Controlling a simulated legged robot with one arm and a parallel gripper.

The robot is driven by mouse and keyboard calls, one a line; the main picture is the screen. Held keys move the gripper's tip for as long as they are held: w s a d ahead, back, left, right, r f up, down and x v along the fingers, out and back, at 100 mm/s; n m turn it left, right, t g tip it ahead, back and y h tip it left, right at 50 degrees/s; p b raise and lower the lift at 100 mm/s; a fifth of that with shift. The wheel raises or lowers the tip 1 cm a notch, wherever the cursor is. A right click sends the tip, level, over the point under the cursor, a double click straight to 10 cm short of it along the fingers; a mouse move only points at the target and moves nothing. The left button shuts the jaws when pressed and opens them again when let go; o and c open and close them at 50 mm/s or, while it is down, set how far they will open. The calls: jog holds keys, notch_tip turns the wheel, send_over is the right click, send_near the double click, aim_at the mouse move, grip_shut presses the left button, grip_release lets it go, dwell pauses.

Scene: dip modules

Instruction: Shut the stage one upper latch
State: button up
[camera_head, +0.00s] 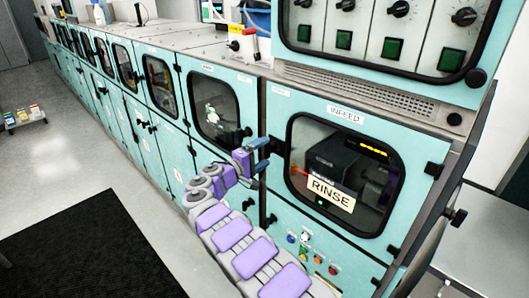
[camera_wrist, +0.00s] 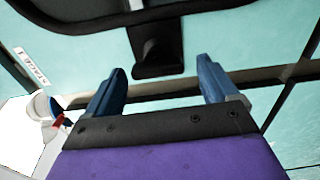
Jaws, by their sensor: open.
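The stage one door is the teal panel with a dark, rounded window (camera_head: 214,112), left of the infeed panel in the head view. A small black upper latch (camera_head: 248,131) sits at its right edge. I cannot tell from its size here how it is turned. My gripper (camera_head: 265,154) is in front of the door's right edge, just below and right of that latch. In the wrist view my gripper (camera_wrist: 162,80) has two blue fingers spread wide with nothing between them. A black latch block (camera_wrist: 158,57) lies beyond the fingertips, between them in the picture, apparently untouched.
The infeed panel, with its black-framed window and RINSE sign (camera_head: 330,191), stands right of my gripper. Coloured buttons (camera_head: 304,256) are below it. Open floor with a black mat (camera_head: 85,250) lies left.

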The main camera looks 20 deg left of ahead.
jog(key=v, duration=1.5)
jog(key=shift+a, duration=0.45)
jog(key=shift+a+f, duration=0.1)
jog(key=shift+f, duration=0.1)
